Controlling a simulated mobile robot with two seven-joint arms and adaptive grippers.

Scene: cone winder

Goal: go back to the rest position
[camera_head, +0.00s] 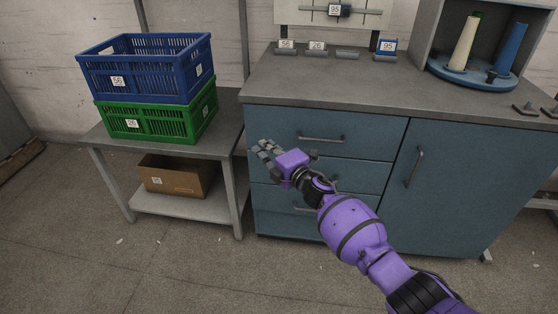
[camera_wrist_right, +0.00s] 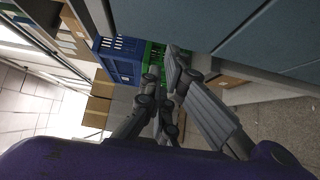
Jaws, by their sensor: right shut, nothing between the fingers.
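My right gripper (camera_head: 266,151) is in front of the blue cabinet's drawers, on a purple arm that comes in from the lower right. Its fingers are shut and empty. In the right wrist view the grey fingers of the right gripper (camera_wrist_right: 168,75) reach up the middle of the picture. My left gripper does not show in either view.
The blue cabinet (camera_head: 385,190) stands close behind my right gripper. A grey side table (camera_head: 110,145) at left carries a blue crate (camera_head: 150,85) stacked on a green crate (camera_head: 165,125). A cardboard box (camera_head: 185,182) sits on its lower shelf. Floor in front is clear.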

